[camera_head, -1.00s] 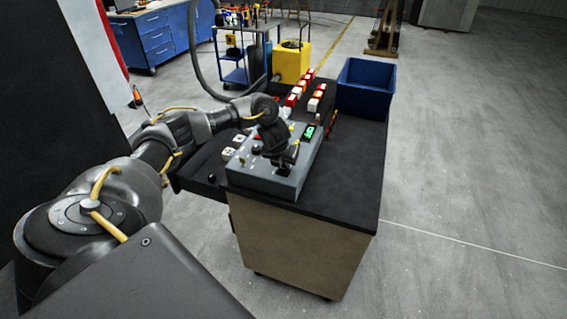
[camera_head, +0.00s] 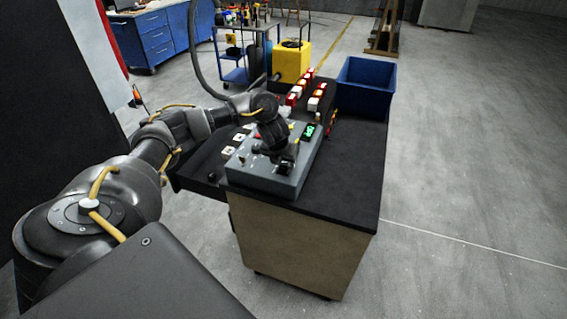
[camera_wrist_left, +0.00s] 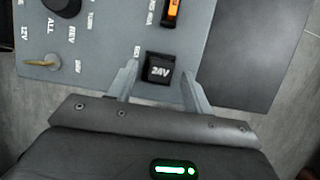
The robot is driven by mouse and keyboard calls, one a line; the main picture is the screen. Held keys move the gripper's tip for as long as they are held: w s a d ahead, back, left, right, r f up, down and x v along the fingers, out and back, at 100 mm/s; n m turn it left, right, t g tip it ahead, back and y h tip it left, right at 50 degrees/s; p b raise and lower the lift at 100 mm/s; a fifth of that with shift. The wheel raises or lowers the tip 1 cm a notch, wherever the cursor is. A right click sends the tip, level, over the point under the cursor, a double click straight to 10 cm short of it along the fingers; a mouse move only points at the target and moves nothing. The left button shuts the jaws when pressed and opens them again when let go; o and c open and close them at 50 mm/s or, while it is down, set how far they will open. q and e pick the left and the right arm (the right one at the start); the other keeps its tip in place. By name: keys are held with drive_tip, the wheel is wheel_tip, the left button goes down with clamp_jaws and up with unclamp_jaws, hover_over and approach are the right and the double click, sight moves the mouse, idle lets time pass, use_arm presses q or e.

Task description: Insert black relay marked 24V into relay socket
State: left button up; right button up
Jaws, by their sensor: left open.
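The black relay marked 24V (camera_wrist_left: 160,70) shows in the left wrist view, standing on the grey control box's panel (camera_wrist_left: 100,62). My left gripper (camera_wrist_left: 158,76) is open, with one finger on each side of the relay and a gap to each. Its lower part is hard to tell, and the socket under it is hidden. In the head view, my left gripper (camera_head: 284,165) is over the near edge of the grey control box (camera_head: 262,180), on the dark-topped cart. My right gripper is out of view.
The panel carries a black knob (camera_wrist_left: 62,5), a brass toggle (camera_wrist_left: 42,63) and an orange-lit switch (camera_wrist_left: 172,10). Red and white blocks (camera_head: 316,98) and a blue bin (camera_head: 366,86) are at the cart's back. The cart top right of the box is clear.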

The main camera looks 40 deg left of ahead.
use_arm(q)
drive_tip(key=p+v, duration=0.2)
drive_tip(key=v, duration=0.7)
drive_tip(key=shift+r, duration=0.25)
drive_tip(key=shift+d, duration=0.1)
